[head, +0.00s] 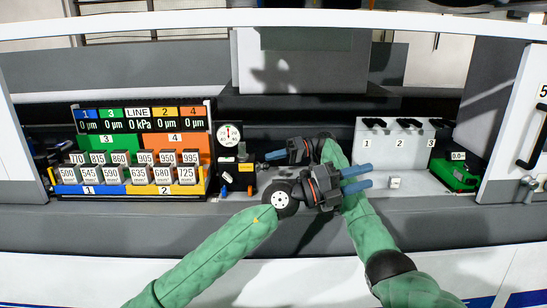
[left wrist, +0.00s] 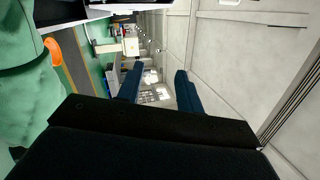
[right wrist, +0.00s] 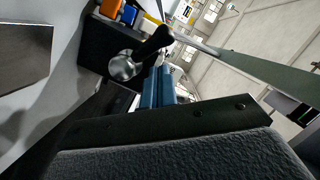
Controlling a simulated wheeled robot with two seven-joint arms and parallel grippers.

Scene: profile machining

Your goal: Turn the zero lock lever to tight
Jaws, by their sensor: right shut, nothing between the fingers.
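The zero lock lever appears in the right wrist view as a black handle (right wrist: 154,44) on a round silver hub (right wrist: 121,67). It sits on the dark block (head: 234,172) below the dial gauge; in the head view the lever is too small to make out clearly. My right gripper (head: 268,156) is shut and empty, pointing left towards that block. In the right wrist view its blue fingers (right wrist: 158,78) are close to the handle's knob end; I cannot tell if they touch it. My left gripper (head: 366,176) is open and empty, pointing right, away from the lever. Tight markings are not readable.
A rack of numbered weights (head: 130,175) with a display stands left of the dial gauge (head: 229,134). A white numbered holder (head: 397,145) and a green box (head: 459,174) stand right. My forearms cross near the shelf's middle.

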